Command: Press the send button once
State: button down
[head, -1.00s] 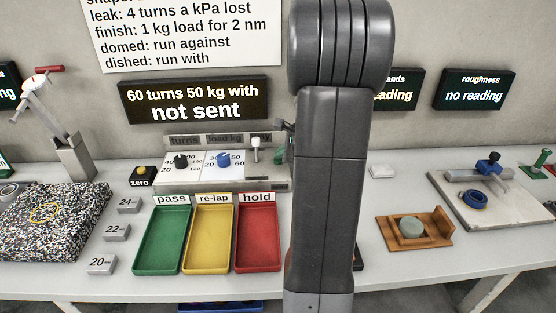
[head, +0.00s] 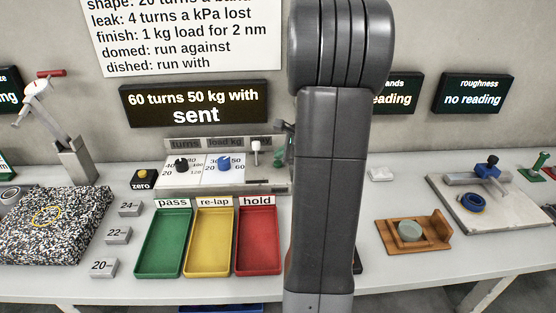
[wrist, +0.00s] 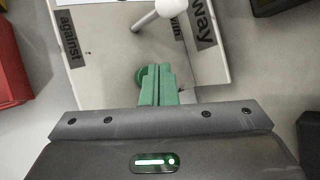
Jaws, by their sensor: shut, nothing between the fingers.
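A green round button (wrist: 139,76), likely the send button, shows in the wrist view on the pale control panel (wrist: 105,45), partly covered by my fingers. No label for it is readable. My gripper (wrist: 158,68) has its two green fingers shut together, with the tips over the button's right side. I cannot tell whether they touch it. In the head view the button is hidden and my arm covers most of the gripper. The display (head: 195,104) on the wall reads "60 turns 50 kg with sent".
A white-tipped lever (wrist: 168,7) stands close to the fingers, between "against" and "way" labels. In the head view, black (head: 181,165) and blue (head: 224,164) knobs sit on the panel. Green (head: 163,243), yellow (head: 209,242) and red (head: 258,241) trays lie in front.

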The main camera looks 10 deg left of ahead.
aim_at(281, 164)
jog(key=shift+r, duration=0.25)
notch_tip(281, 164, up, 5)
jog(key=p, duration=0.4)
jog(key=shift+p, duration=0.3)
jog(key=shift+f, duration=0.1)
jog(key=shift+s, duration=0.1)
dwell(0.4)
